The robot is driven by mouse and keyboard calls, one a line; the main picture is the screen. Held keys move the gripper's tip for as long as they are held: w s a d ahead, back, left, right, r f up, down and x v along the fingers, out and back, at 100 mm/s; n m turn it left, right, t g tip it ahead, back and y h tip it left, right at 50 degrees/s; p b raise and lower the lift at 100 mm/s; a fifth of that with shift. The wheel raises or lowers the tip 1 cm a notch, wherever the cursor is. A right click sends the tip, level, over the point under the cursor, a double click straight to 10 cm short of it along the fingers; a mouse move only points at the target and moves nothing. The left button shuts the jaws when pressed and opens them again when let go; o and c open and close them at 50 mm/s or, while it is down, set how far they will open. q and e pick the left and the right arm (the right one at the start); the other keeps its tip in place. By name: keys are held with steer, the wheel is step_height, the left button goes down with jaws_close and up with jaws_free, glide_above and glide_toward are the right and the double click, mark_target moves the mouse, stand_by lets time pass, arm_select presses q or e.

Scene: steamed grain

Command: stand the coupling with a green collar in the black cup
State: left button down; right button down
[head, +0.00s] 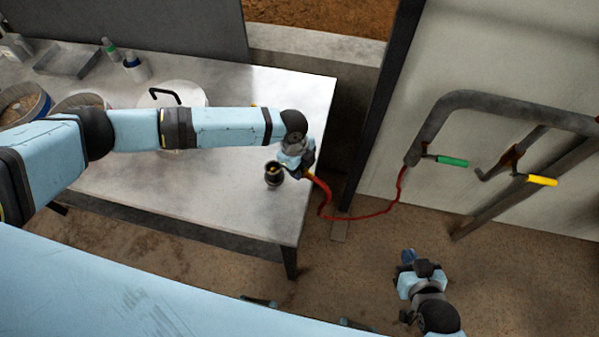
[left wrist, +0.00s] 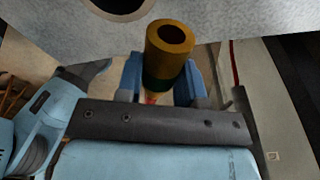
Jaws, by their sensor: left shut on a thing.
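My left gripper (head: 300,166) is above the right part of the metal table, just right of the black cup (head: 273,173). In the left wrist view its blue fingers are shut on the brass coupling (left wrist: 168,42), which has a dark green collar (left wrist: 161,80) below its open brass end. In the head view the gripper mostly hides the coupling. The cup stands on the table, with something small and yellowish at its mouth. A dark round opening (left wrist: 122,5), probably the cup, is cut off in the left wrist view, apart from the coupling. My right gripper (head: 408,260) is over the floor; its jaws are unclear.
A red hose (head: 352,217) runs from my left gripper to a wall pipe (head: 437,125) with green (head: 452,161) and yellow (head: 543,181) handles. A lidded pot (head: 183,98), bowls, bottles and a tray (head: 68,62) stand left. The table (head: 215,205) is clear left of the cup.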

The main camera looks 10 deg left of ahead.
arm_select(q)
step_height(320, 180, down, 4)
steer(key=shift+r+p, duration=0.25)
steer(key=shift+p, duration=0.15)
steer(key=shift+f, duration=0.3)
steer(key=shift+f, duration=0.2)
steer(key=c, duration=0.8)
jaws_free()
steer(key=shift+o, duration=0.2)
steer(key=shift+b, duration=0.35)
